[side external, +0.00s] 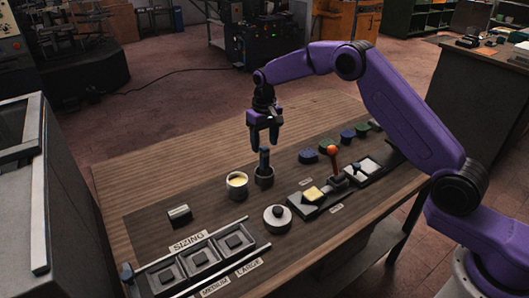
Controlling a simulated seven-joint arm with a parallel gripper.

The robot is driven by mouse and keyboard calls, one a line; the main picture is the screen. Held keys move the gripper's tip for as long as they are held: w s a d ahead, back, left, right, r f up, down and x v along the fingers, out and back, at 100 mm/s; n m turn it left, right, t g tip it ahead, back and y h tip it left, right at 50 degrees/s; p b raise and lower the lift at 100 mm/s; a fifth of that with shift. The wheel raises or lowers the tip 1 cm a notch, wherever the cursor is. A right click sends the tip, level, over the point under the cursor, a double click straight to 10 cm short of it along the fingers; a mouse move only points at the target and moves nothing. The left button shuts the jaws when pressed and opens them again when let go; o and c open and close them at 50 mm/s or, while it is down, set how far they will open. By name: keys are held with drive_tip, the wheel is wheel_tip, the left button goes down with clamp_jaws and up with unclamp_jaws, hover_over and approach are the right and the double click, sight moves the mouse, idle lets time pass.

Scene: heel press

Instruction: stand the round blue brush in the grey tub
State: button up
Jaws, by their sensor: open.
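The round blue brush (264,156) stands upright in the small grey tub (264,178), with its upper part showing above the rim. My gripper (264,141) points down right above the brush. Its jaws are open and hold nothing that I can see. The fingertips are close to the brush's top; whether they touch it or are just clear of it I cannot tell. The bottom of the brush is hidden inside the tub.
A pale cup (237,185) with yellowish content stands left of the tub. A round lidded pot (277,217) is in front. An orange-knobbed lever (333,151) and several dark round pieces are to the right. Framed sizing blocks (201,258) lie at front left. The back left table is clear.

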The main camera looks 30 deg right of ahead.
wheel_tip(320, 180, up, 6)
drive_tip(key=shift+r, duration=0.1)
drive_tip(key=shift+s+a+r, duration=0.1)
drive_tip(key=shift+s+a, duration=0.1)
drive_tip(key=s+a+r+n, duration=0.2)
drive_tip(key=s, duration=0.5)
drive_tip(key=s+a+r+n, duration=0.2)
drive_tip(key=s, duration=0.6)
drive_tip(key=s+a+r+n, duration=0.2)
drive_tip(key=s+r+n, duration=0.1)
drive_tip(key=s, duration=0.4)
drive_tip(key=s+d+f+n, duration=0.1)
drive_tip(key=s+d, duration=0.4)
drive_tip(key=s, duration=0.7)
drive_tip(key=s+d+f+n, duration=0.1)
drive_tip(key=s+d+n, duration=0.3)
drive_tip(key=s, duration=0.7)
drive_tip(key=shift+s+d+f+n, duration=0.3)
drive_tip(key=shift+s+d+f, duration=0.1)
drive_tip(key=shift+d, duration=0.65)
